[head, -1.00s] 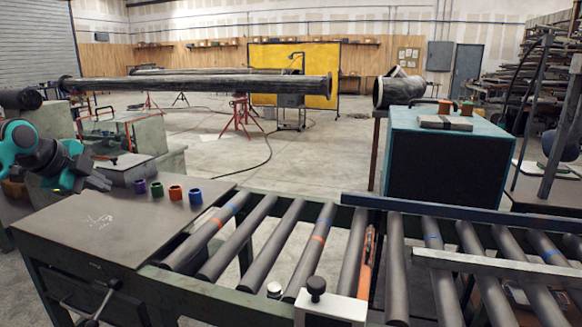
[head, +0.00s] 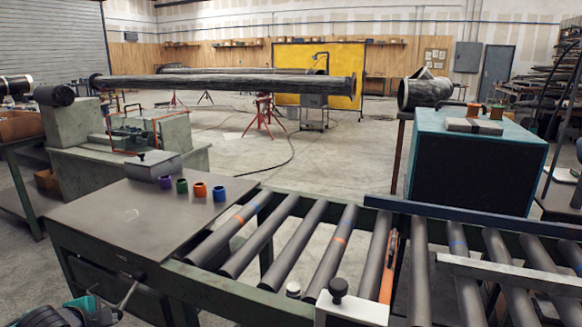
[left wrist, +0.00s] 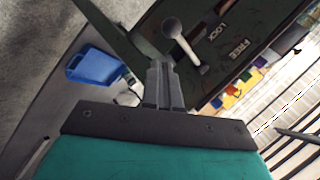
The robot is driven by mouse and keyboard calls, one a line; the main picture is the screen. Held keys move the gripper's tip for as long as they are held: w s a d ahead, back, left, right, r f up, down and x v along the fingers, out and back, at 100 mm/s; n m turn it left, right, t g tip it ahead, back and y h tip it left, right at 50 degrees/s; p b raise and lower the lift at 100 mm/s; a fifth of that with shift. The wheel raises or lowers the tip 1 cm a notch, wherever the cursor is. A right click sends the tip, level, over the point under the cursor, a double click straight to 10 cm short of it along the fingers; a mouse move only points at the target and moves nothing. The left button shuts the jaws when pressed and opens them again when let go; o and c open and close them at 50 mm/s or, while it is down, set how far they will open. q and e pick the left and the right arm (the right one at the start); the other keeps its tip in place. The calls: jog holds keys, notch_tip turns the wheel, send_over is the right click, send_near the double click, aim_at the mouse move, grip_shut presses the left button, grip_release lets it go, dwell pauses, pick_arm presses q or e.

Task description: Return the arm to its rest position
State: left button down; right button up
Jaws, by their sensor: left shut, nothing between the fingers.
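My left arm, teal and dark grey, shows at the bottom left corner of the head view, with the left gripper (head: 96,312) low beside the near side of the grey-topped table (head: 110,215). Most of the arm is cut off by the picture's edge. In the left wrist view the gripper's fingers (left wrist: 165,85) are together, shut and empty. My right gripper is in neither view.
Purple, green, orange and blue rings (head: 200,190) stand in a row on the table. A handle (head: 125,295) sticks out from the table's near side. The roller conveyor (head: 320,245) lies to the right. The left wrist view shows a blue bin (left wrist: 94,66) and a lever (left wrist: 182,42) beside LOCK and FREE lettering.

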pick_arm(q)
jog(key=s+d+f+h, duration=0.1)
jog(key=s+d+f, duration=0.15)
jog(key=s, duration=0.35)
jog(key=s+d+f+n+h, duration=0.1)
jog(key=s+d+f, duration=0.15)
jog(key=s, duration=0.45)
jog(key=s+d+f+h, duration=0.1)
jog(key=s+d+f, duration=0.1)
jog(key=s+d, duration=0.3)
jog(key=s+d+f+n+t, duration=0.1)
jog(key=s+d+f+n, duration=0.1)
jog(key=d+n, duration=0.7)
jog(key=d, duration=0.7)
jog(key=shift+f+t, duration=0.3)
jog(key=shift+f, duration=0.05)
